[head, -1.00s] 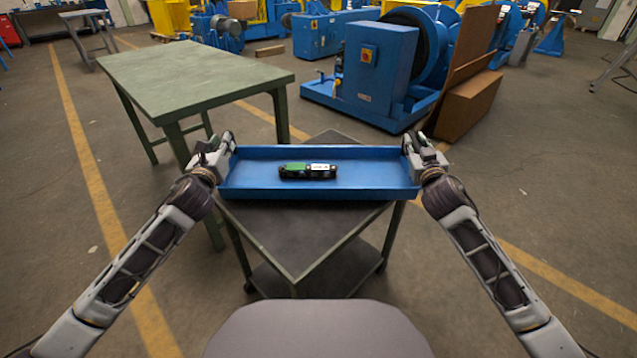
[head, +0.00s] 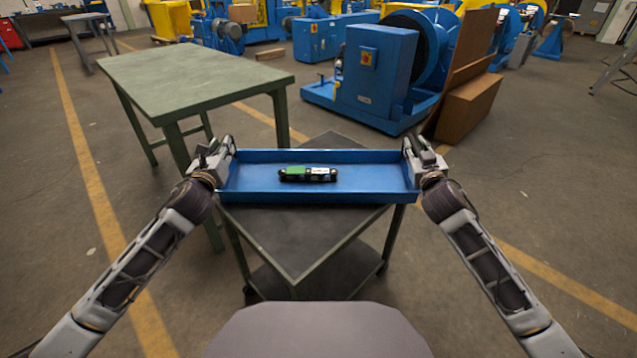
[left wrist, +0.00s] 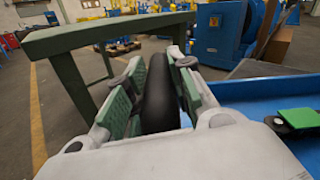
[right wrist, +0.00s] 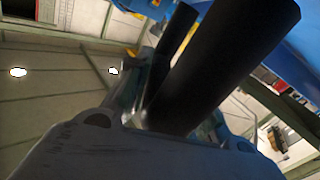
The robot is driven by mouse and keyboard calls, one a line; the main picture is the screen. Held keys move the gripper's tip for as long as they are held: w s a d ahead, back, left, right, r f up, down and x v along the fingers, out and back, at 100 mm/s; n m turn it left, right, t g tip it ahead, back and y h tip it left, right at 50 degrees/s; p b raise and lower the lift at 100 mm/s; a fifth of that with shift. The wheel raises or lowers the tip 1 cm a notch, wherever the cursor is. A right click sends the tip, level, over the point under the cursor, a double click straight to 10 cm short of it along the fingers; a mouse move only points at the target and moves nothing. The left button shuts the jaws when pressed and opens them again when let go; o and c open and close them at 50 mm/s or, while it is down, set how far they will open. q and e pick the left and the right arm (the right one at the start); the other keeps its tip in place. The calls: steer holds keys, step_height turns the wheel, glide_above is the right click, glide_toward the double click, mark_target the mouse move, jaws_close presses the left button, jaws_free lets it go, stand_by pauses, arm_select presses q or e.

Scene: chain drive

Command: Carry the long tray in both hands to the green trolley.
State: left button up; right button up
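The long blue tray (head: 250,188) lies across the middle of the head view, level. It holds a small green, white and black part (head: 308,174). My left gripper (head: 222,158) is at the tray's left end; in the left wrist view its green-padded fingers (left wrist: 158,85) close around a black handle (left wrist: 159,100). My right gripper (head: 416,158) is at the right end; in the right wrist view a thick black handle (right wrist: 235,55) sits between its fingers. Below the tray is a two-level trolley (head: 295,240) with dark shelves and a grey-green frame. Whether the tray touches it, I cannot tell.
A green table (head: 190,78) stands at the back left, close to the tray's left end. A blue machine (head: 375,80) and a brown box (head: 468,105) stand behind on the right. Floor is open to the right and along the yellow lines.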

arm_select(q)
steer(key=shift+o, duration=0.2)
steer(key=shift+s+r, duration=0.1)
steer(key=shift+s, duration=0.3)
arm_select(e)
steer(key=shift+o, duration=0.2)
steer(key=shift+s+r, duration=0.1)
steer(key=shift+r, duration=0.05)
arm_select(q)
steer(key=s, duration=0.7)
steer(key=shift+s, duration=0.1)
arm_select(e)
steer(key=shift+s, duration=0.15)
steer(key=s, duration=1.1)
steer(key=shift+s, duration=0.3)
stand_by(0.6)
stand_by(0.4)
arm_select(q)
steer(key=shift+s, duration=0.1)
arm_select(e)
steer(key=shift+s, duration=0.15)
